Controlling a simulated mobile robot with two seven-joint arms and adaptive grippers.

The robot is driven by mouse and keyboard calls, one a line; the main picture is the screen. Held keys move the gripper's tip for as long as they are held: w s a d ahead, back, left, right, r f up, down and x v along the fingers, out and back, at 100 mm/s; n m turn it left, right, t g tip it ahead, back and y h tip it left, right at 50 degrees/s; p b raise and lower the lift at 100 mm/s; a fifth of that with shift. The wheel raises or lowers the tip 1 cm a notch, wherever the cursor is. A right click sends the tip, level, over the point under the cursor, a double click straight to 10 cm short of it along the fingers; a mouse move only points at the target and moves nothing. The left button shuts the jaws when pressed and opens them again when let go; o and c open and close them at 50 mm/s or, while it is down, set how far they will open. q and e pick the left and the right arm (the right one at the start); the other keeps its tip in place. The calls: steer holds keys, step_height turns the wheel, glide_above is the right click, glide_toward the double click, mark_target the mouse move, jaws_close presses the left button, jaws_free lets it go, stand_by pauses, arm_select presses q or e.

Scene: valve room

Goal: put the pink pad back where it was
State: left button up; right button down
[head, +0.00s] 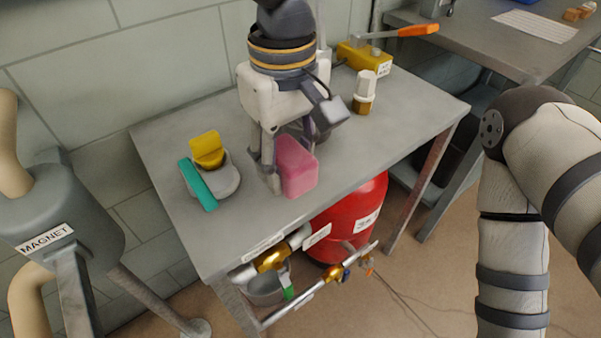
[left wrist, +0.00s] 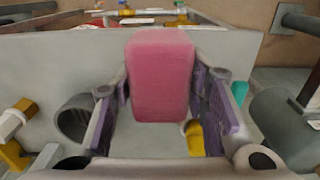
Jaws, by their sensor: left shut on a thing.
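The pink pad (head: 297,167) is a rounded block between the fingers of my left gripper (head: 287,160), over the front middle of the grey table (head: 400,110). In the left wrist view the pad (left wrist: 160,75) stands between the purple-lined fingers of the left gripper (left wrist: 168,95), which is shut on it. The pad is at or just above the table top; I cannot tell if it touches. My right gripper is out of view.
A white and brass fitting (head: 365,92) and a yellow valve block (head: 364,58) with an orange handle (head: 418,30) stand at the right back. A dark cylinder is partly hidden behind the gripper. A red tank (head: 347,222) is under the table. A magnet housing (head: 70,215) stands left.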

arm_select(q)
steer(key=w+f, duration=0.2)
steer(key=f, duration=0.1)
steer(key=w+d+f, duration=0.1)
steer(key=w+f, duration=0.1)
steer(key=shift+f+b, duration=0.1)
steer(key=shift+b, duration=0.25)
steer(key=shift+w+f, duration=0.1)
steer(key=shift+f, duration=1.55)
steer(key=shift+f, duration=0.1)
steer(key=o, duration=1.1)
step_height(320, 180, up, 12)
